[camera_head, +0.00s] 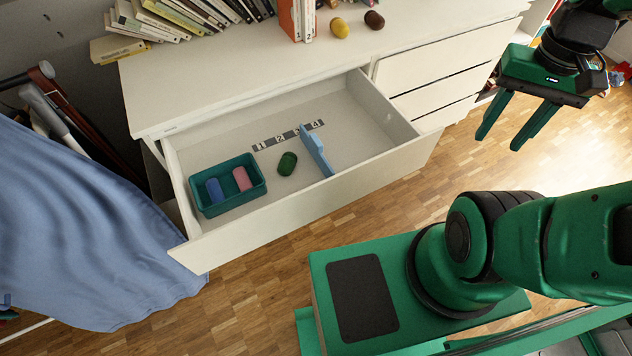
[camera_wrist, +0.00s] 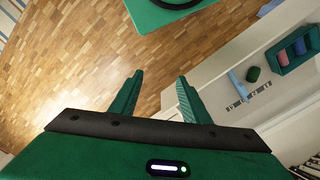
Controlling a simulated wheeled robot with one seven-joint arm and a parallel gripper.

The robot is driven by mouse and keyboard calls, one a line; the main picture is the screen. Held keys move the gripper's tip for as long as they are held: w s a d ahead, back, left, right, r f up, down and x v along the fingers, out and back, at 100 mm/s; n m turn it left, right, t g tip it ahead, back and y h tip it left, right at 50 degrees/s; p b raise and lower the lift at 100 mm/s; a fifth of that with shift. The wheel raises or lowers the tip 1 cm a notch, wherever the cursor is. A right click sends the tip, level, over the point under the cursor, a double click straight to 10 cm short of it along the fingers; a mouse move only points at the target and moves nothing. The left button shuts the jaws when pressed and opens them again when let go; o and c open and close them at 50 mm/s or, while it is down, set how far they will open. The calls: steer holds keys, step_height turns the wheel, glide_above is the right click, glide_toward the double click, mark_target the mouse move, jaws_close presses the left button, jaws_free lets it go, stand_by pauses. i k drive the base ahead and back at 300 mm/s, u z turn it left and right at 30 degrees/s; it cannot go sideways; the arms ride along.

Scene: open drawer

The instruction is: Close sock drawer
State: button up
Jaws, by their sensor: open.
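The sock drawer (camera_head: 290,204) of the white dresser is pulled well out. Inside its left part sits a teal bin (camera_head: 228,203) holding a blue rolled sock (camera_head: 214,190) and a pink one (camera_head: 241,178). A dark green rolled sock (camera_head: 287,163) lies on the drawer floor beside a blue divider (camera_head: 317,150) and a numbered strip (camera_head: 289,136). My gripper (camera_head: 500,135) is open and empty, up at the right, apart from the drawer. In the wrist view my gripper (camera_wrist: 157,80) points over the floor, with the drawer (camera_wrist: 238,60) to its right.
The dresser top (camera_head: 235,62) carries books (camera_head: 172,20) at the back left, plus a yellow (camera_head: 339,27) and a brown rolled item (camera_head: 374,20). Shut drawers (camera_head: 440,75) are at the right. Blue cloth (camera_head: 85,220) hangs at the left. Wood floor (camera_head: 250,305) is clear before the drawer.

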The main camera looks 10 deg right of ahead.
mark_target(369, 144)
steer(key=z, duration=0.45)
steer(key=k, duration=1.5)
steer(key=u, duration=0.45)
steer(key=i, duration=1)
steer(key=z, duration=0.05)
